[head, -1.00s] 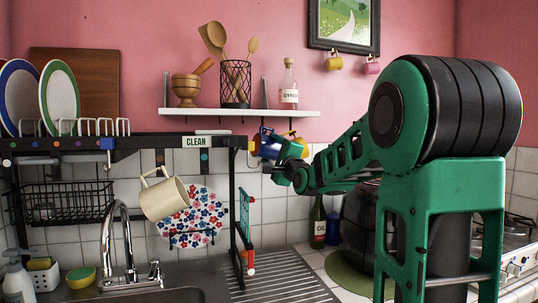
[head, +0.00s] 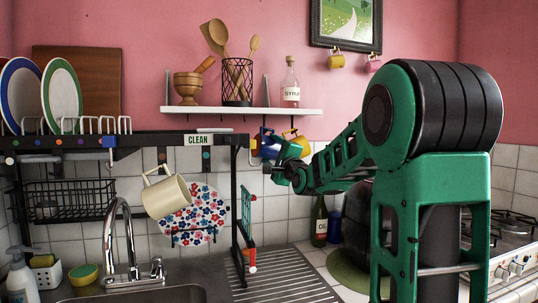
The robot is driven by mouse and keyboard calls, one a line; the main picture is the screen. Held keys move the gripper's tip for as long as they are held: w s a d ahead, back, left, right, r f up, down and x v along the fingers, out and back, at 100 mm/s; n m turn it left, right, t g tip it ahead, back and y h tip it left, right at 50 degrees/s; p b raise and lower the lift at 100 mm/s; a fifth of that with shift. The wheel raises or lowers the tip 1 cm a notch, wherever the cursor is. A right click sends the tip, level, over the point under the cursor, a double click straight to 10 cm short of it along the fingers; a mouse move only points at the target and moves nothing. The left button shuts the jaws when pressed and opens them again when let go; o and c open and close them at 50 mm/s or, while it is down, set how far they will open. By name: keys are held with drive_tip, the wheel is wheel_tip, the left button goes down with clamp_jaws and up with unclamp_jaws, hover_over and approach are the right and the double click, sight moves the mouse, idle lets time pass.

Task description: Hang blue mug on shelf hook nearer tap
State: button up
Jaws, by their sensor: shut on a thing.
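My gripper (head: 272,170) is at the right end of the black rack, below the pink wall's white shelf. It is shut on the blue mug (head: 267,149), which is small and partly hidden behind my gripper and wrist. The chrome tap (head: 122,243) stands at the sink, well to the left. A cream mug (head: 167,196) hangs tilted from the rack between tap and gripper. Small hooks show under the white shelf (head: 240,112), but their tips are hard to make out.
The black rack (head: 166,140) spans the sink, with plates (head: 62,95) on top and a flowered plate (head: 200,215) below. An oil bottle (head: 319,222) and blue bottle (head: 334,228) stand right of the ribbed drainer (head: 285,270). A stove (head: 512,260) is far right.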

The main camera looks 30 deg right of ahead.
idle(0.3)
drive_tip(key=o, duration=1.4)
drive_tip(key=shift+s, duration=0.1)
